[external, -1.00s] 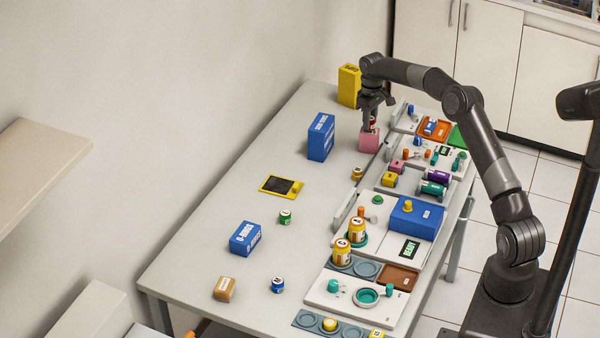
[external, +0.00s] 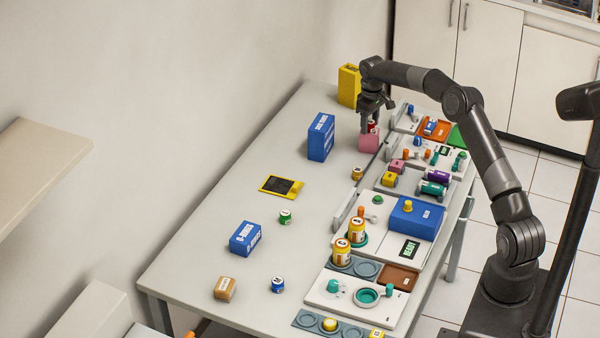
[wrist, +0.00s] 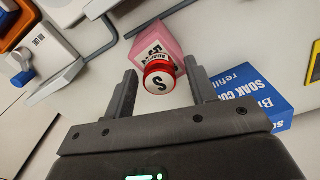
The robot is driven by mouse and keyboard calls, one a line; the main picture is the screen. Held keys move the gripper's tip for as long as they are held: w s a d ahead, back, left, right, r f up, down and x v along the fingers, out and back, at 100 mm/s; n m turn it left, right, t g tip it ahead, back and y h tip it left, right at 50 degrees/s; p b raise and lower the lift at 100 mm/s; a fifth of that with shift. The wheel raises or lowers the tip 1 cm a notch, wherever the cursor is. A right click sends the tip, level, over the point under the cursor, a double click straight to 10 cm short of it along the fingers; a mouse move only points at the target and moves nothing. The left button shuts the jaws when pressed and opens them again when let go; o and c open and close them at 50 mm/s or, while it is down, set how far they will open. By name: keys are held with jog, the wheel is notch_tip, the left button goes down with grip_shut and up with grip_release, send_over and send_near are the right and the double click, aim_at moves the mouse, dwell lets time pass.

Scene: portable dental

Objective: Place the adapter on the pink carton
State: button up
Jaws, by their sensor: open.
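The pink carton (external: 369,143) stands at the far end of the table, near the back right edge. A small red adapter with a white top marked "S" (wrist: 159,82) shows in the wrist view, between my fingers and in front of the pink carton (wrist: 154,45). In the external view the red adapter (external: 372,127) appears on top of the carton, just under my gripper (external: 371,120). In the wrist view my gripper (wrist: 163,92) is open, with a gap on each side of the adapter. The contact under the adapter is hidden.
A blue carton (external: 321,137) stands left of the pink carton and also shows in the wrist view (wrist: 252,92). A yellow box (external: 349,86) stands behind. Module trays and a grey handle rail (external: 392,146) lie to the right. The table's middle left is mostly clear.

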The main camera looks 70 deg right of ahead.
aim_at(370, 121)
notch_tip(370, 121, up, 12)
jog(key=a+r+n+h, duration=0.1)
jog(key=a+r, duration=1)
jog(key=a, duration=0.4)
jog(key=s+a+r+n+t, duration=0.1)
jog(key=s+a+r, duration=0.25)
jog(key=a, duration=0.45)
jog(key=s+a+r+t, duration=0.1)
jog(key=s+a+r, duration=0.2)
jog(key=s+a, duration=0.3)
jog(key=s+a+t, duration=0.2)
jog(key=s+a, duration=0.9)
jog(key=s, duration=0.1)
jog(key=s+a+f, duration=0.3)
jog(key=s+f, duration=0.1)
jog(key=s, duration=0.3)
jog(key=s+a+f+t+y, duration=0.1)
jog(key=s+a+f, duration=0.2)
jog(key=s, duration=0.5)
jog(key=shift+f+n+t, duration=0.3)
jog(key=shift+f, duration=0.6)
